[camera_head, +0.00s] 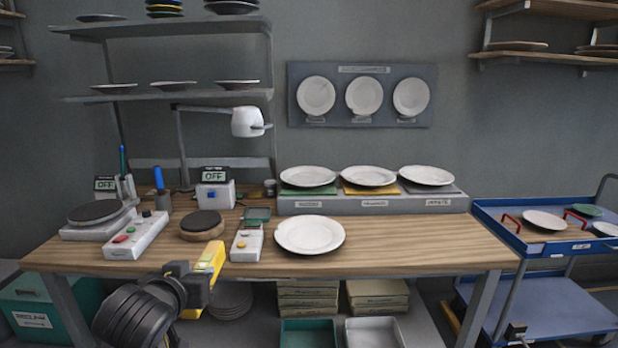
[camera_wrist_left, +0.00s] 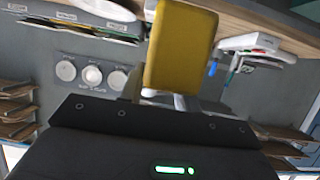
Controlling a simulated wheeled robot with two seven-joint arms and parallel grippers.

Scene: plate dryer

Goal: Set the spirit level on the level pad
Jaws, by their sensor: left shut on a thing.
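The yellow spirit level (camera_head: 212,262) is held by my left gripper (camera_head: 190,284), which is shut on it in front of the table's front edge. The level is tilted, its upper end near the edge. In the left wrist view the level (camera_wrist_left: 180,48) rises as a broad yellow block from the jaws, and the fingertips are mostly hidden. A small dark green pad (camera_head: 258,213) lies on the table behind a white control box; I cannot tell whether it is the level pad. My right gripper is not in view.
The wooden table (camera_head: 410,240) has clear room on its right. A white plate (camera_head: 310,234) lies near its front middle. A round wooden-sided stand (camera_head: 202,232) and white control boxes (camera_head: 137,235) occupy the left. A blue cart (camera_head: 545,245) stands right.

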